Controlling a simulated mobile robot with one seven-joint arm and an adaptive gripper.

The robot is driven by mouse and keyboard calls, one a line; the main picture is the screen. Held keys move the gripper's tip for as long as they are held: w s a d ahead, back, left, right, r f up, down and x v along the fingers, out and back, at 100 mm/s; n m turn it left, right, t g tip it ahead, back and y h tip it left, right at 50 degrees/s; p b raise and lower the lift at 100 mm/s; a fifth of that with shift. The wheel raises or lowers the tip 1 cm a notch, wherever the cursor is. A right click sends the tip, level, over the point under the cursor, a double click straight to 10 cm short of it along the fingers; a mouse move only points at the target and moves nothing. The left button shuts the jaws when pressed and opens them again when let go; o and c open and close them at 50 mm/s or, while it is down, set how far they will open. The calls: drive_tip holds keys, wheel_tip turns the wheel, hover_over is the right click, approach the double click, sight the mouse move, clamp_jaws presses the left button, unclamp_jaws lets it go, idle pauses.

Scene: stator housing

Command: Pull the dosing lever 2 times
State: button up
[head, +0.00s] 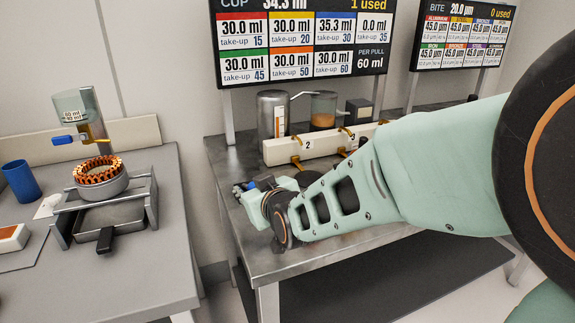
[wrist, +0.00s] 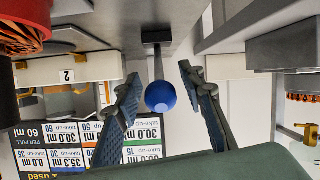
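In the wrist view, which is upside down, a blue ball knob (wrist: 160,97) sits on a thin grey stem from a dark block; it looks like the dosing lever. My gripper (wrist: 158,92) is open, with its two fingers on either side of the knob and a visible gap on both sides. In the head view my gripper (head: 243,188) is over the left end of the right-hand metal table (head: 330,225). The knob is not clearly visible there behind my gripper and arm.
A white block (head: 310,145) marked 2 with brass hooks and two cylinders stands behind my gripper. A cup screen (head: 305,45) reads "1 used" and 60 ml per pull. A copper-wound stator (head: 98,170) sits on a stand on the left table. A gap separates the tables.

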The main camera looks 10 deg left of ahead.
clamp_jaws()
drive_tip(key=shift+r, duration=0.15)
